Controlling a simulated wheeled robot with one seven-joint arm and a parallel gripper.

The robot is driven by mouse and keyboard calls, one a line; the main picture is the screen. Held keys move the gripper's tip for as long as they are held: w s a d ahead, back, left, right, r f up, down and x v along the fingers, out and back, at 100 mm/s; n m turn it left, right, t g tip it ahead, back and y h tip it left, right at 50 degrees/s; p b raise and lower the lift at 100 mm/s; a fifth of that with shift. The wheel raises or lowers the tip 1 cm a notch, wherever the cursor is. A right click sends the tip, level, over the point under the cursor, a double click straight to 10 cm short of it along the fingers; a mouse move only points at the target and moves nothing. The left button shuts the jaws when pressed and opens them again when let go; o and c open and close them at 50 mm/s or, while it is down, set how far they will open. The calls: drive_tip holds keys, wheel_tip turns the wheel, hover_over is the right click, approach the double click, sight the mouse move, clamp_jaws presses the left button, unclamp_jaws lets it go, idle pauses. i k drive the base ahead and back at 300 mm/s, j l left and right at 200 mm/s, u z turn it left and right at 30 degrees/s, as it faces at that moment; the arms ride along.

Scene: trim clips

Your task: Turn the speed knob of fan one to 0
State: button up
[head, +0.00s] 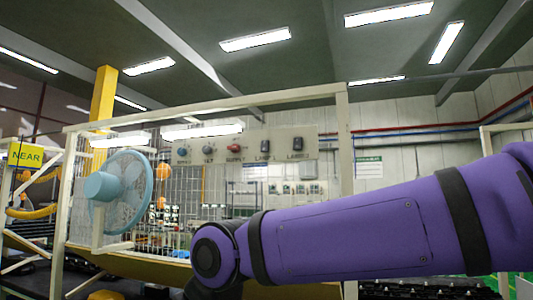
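A light blue fan (122,190) stands at the left against a wire mesh, its round motor housing toward me. A pale control panel (220,158) is on the frame right of the fan. It carries a blue knob (183,152), a dark grey knob (208,151) and a red knob (233,149). The labels under these are too small to read surely, so I cannot tell which is the speed knob or its setting. My purple arm reaches in from the right and ends at a dark joint below the panel. My gripper is not in view.
Two dark switches (265,146) marked as lamps sit on the panel's right part. A cream frame (345,150) surrounds the mesh. A yellow "NEAR" sign (26,155) hangs at the far left. A yellow post (103,105) rises behind. The space before the panel's knobs looks clear.

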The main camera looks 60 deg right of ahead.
sight(181, 151)
drive_tip(key=z, duration=1.2)
